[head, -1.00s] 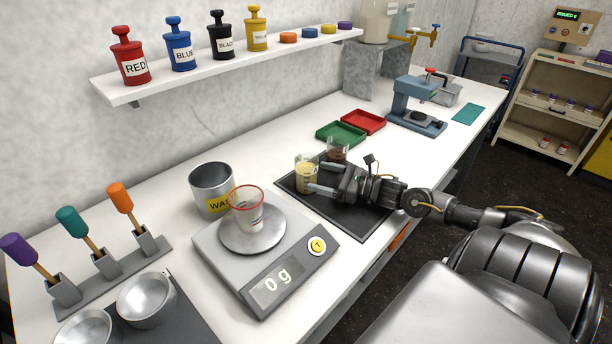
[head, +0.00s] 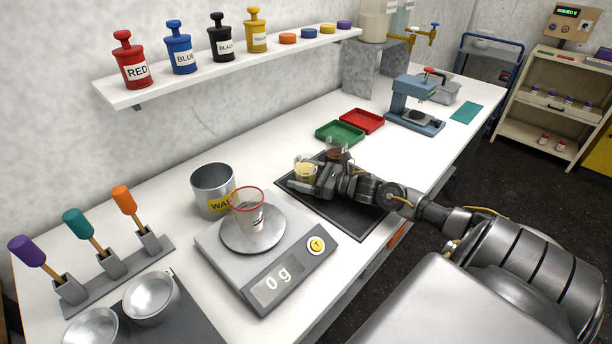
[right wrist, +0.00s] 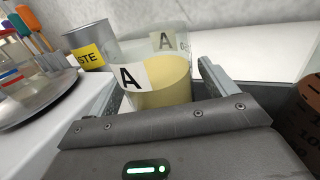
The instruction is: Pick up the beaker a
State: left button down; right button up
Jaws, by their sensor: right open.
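Beaker A (head: 306,171), clear glass with pale yellow liquid, stands on the dark mat (head: 350,221). In the right wrist view beaker A (right wrist: 166,82) faces me upright, its label "A" at the front left. My right gripper (head: 304,180) is open at the beaker, low down. In the right wrist view its two fingers lie on either side of the glass, with a visible gap at the right finger. I cannot tell whether the left finger touches. My left gripper is not in view.
A beaker with brown liquid (head: 337,149) stands close behind my right gripper. A scale (head: 230,262) reading 0 g carries a red-rimmed beaker (head: 247,210). A waste can (head: 211,187) stands behind it. Green (head: 340,132) and red (head: 362,120) trays lie farther back.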

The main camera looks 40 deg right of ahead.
jog(key=c, duration=1.2)
jog(key=shift+r, duration=0.2)
jog(key=shift+c, duration=0.2)
jog(key=shift+r+b, duration=0.8)
jog(key=shift+r, duration=0.6)
jog(key=s+d+r, duration=0.8)
jog(key=s+r, duration=0.1)
jog(key=s, duration=0.2)
jog(key=shift+s+r, duration=0.15)
jog(key=shift+r, duration=0.25)
